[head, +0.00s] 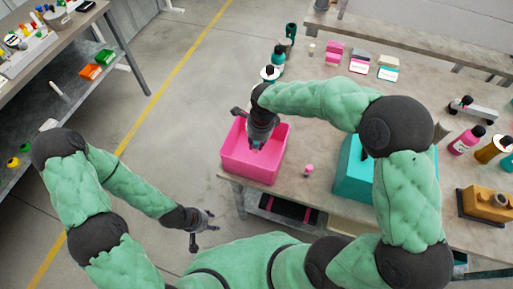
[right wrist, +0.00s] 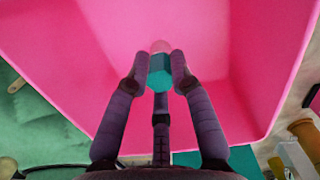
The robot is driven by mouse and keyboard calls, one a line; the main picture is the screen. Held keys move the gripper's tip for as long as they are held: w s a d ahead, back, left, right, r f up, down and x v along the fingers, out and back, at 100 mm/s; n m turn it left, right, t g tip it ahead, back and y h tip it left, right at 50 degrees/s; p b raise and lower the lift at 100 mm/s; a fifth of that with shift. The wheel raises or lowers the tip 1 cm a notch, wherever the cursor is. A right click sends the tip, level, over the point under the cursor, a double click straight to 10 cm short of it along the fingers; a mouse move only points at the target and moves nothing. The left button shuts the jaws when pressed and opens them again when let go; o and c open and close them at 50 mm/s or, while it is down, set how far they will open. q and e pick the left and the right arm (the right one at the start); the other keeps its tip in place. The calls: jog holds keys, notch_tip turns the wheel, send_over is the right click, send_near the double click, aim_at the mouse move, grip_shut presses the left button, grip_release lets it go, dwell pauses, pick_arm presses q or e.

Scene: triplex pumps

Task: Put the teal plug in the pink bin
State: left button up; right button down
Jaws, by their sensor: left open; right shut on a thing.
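The teal plug (right wrist: 159,75) is between the fingertips of my right gripper (right wrist: 160,72), which is shut on it. In the right wrist view its far end looks pale pink. The pink bin (right wrist: 60,45) fills most of that view behind the plug. In the head view the right gripper (head: 258,137) points down over the open pink bin (head: 240,168), and the plug (head: 256,145) is mostly hidden by the fingers. I cannot tell its exact height above the bin floor. My left gripper (head: 204,228) is open and empty, away from the table, over the floor.
A teal bin (head: 352,180) stands to the right, partly behind my right arm. A small pink plug (head: 308,170) lies on the table (head: 315,120) between the bins. Bottles and small boxes stand along the back and right. A cluttered shelf (head: 60,90) is at the left.

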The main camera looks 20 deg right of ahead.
aim_at(256, 147)
jog(key=shift+f+b, duration=0.3)
jog(key=shift+f, duration=1.3)
jog(key=shift+f, duration=0.15)
jog(key=c, duration=1.1)
grip_release()
jog(key=shift+r, duration=0.5)
jog(key=r+p, duration=0.1)
jog(key=r, duration=0.2)
jog(key=r+p, duration=0.1)
jog(key=r, duration=0.3)
jog(key=d+r+p, duration=0.1)
jog(key=r, duration=0.3)
jog(key=shift+s+r, duration=0.15)
jog(key=shift+s, duration=0.15)
